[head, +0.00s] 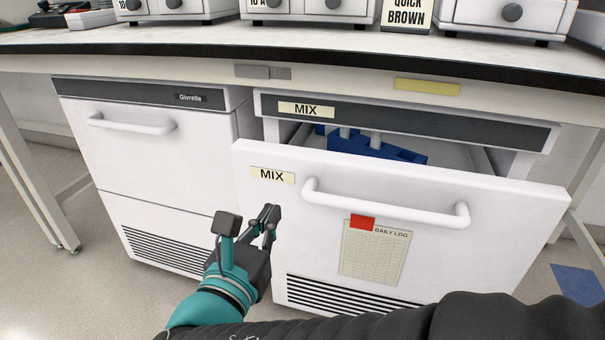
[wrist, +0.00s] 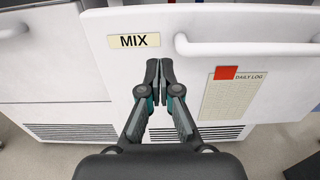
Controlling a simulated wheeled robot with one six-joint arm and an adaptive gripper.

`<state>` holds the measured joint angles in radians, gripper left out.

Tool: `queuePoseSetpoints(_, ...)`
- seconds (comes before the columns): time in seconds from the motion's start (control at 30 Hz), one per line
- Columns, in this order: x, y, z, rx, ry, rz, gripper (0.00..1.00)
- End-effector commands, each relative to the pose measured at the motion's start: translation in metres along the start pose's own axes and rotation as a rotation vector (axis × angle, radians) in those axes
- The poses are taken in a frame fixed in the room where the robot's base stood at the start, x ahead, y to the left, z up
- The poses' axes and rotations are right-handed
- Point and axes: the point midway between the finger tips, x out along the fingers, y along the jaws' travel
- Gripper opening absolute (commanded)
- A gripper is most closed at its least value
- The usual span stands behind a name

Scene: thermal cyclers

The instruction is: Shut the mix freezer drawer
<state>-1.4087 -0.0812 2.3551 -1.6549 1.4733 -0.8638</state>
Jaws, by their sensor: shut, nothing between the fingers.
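The mix freezer drawer (head: 400,225) is pulled partly out from under the bench. Its white front carries a MIX label (head: 272,175), a horizontal bar handle (head: 385,203) and a daily log sheet (head: 372,252) with a red tag. Blue items (head: 375,148) show inside the open gap above the drawer front. My gripper (head: 270,212) is shut and empty, in front of the drawer's left part, below the MIX label. In the wrist view my gripper's fingertips (wrist: 159,68) are together, left of the handle (wrist: 245,47). I cannot tell whether they touch the drawer front.
A second white unit marked Givrette (head: 150,150) stands left of the mix freezer, its doors shut. The bench top (head: 300,42) overhangs both, with thermal cyclers (head: 315,8) on it. Table legs (head: 30,185) stand at the left. A blue patch (head: 578,281) lies on the floor at right.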

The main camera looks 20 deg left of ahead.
Motion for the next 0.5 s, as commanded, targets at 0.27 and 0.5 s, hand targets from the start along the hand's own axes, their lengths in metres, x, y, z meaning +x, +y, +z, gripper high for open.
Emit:
queuePoseSetpoints(0.27,0.043,-0.001,-0.001,0.0,0.0,-0.005,0.0)
queuePoseSetpoints(0.5,0.078,-0.001,-0.001,0.0,0.0,-0.005,0.0)
